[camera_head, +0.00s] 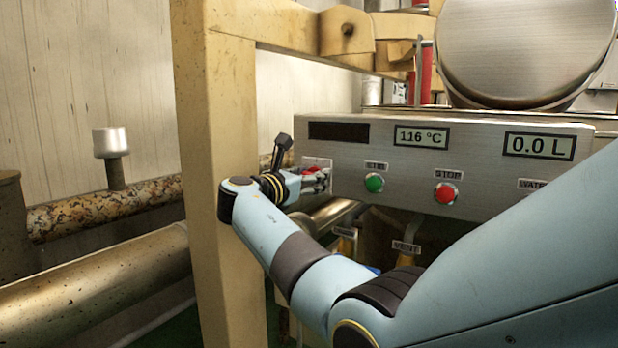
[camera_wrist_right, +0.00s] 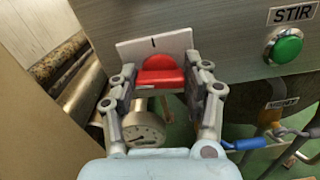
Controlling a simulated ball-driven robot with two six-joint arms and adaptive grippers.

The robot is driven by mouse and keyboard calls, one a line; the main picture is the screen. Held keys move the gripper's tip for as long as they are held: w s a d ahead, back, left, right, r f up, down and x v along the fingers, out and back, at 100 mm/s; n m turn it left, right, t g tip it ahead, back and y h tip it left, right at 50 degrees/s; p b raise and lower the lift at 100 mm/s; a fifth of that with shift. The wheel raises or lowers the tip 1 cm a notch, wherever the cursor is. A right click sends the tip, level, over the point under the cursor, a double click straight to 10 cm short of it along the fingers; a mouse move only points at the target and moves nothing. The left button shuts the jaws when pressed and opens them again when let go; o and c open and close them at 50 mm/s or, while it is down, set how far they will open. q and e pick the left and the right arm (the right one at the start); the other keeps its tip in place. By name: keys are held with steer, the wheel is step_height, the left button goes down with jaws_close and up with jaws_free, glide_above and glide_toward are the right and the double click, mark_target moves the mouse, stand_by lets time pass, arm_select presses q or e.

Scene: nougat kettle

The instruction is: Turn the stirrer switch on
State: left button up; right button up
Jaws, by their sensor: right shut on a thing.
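A red knob (camera_wrist_right: 160,72) sits on a white plate (camera_wrist_right: 140,50) with a single upright mark at its top, in the right wrist view. In the head view the knob (camera_head: 311,170) shows at the left end of the steel control panel. My right gripper (camera_head: 318,182) is at the panel, its fingers on either side of the knob and shut on it; the gripper (camera_wrist_right: 164,88) also shows in the wrist view. A green button (camera_head: 374,183) under a STIR label is right of the knob. My left gripper is not in view.
A red STOP button (camera_head: 446,193) is farther right on the panel. Displays read 116 °C (camera_head: 421,137) and 0.0 L (camera_head: 539,146). A beige post (camera_head: 222,130) stands close left of my right wrist.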

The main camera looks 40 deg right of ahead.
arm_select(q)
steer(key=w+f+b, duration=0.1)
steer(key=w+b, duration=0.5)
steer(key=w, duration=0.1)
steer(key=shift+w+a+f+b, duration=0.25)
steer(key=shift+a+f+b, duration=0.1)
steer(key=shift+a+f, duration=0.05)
arm_select(e)
steer(key=shift+s+f+m, duration=0.1)
steer(key=shift+f+m, duration=0.05)
steer(key=shift+m, duration=2.55)
steer(key=shift+f+m, duration=0.1)
steer(key=shift+m, duration=2.6)
steer(key=shift+s+f+m, duration=0.1)
steer(key=shift+f+m, duration=0.05)
steer(key=shift+m, duration=2.55)
steer(key=o, duration=1.2)
steer(key=shift+r, duration=0.1)
steer(key=shift+c, duration=0.2)
